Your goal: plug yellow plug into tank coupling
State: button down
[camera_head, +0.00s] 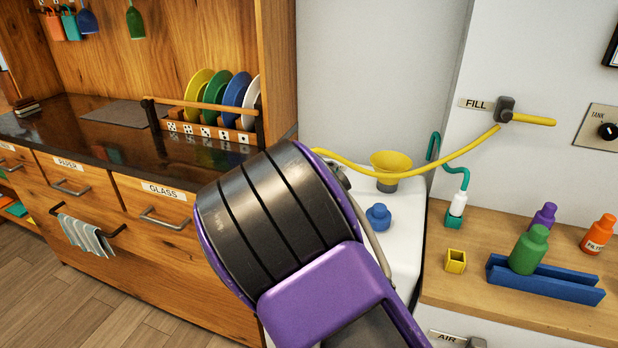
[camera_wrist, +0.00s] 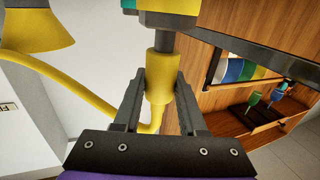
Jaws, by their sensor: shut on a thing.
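The yellow plug (camera_wrist: 160,78) is between the two grey fingers of my gripper (camera_wrist: 158,92), which is shut on it in the wrist view. The yellow hose (camera_wrist: 75,88) runs from the plug to the left. A short grey stem (camera_wrist: 165,42) extends from the plug toward a yellow, grey and teal part at the top edge (camera_wrist: 165,8), which may be the tank coupling. It is cropped, and I cannot tell whether the plug is seated in it. In the head view my arm hides the gripper and plug; the hose (camera_head: 440,163) runs behind it.
A yellow funnel (camera_head: 390,163) and a blue knobbed piece (camera_head: 378,216) stand on the white counter (camera_head: 402,235). The FILL outlet (camera_head: 506,108) is on the wall. The wooden counter at right holds a blue tray (camera_head: 560,287), bottles and a yellow cup (camera_head: 455,262). A plate rack (camera_head: 205,133) stands left.

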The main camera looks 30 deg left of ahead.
jog(key=shift+f, duration=0.35)
jog(key=shift+c, duration=1.9)
grip_release()
jog(key=v, duration=1.7)
jog(key=shift+s+d+p, duration=0.2)
jog(key=shift+p, duration=0.15)
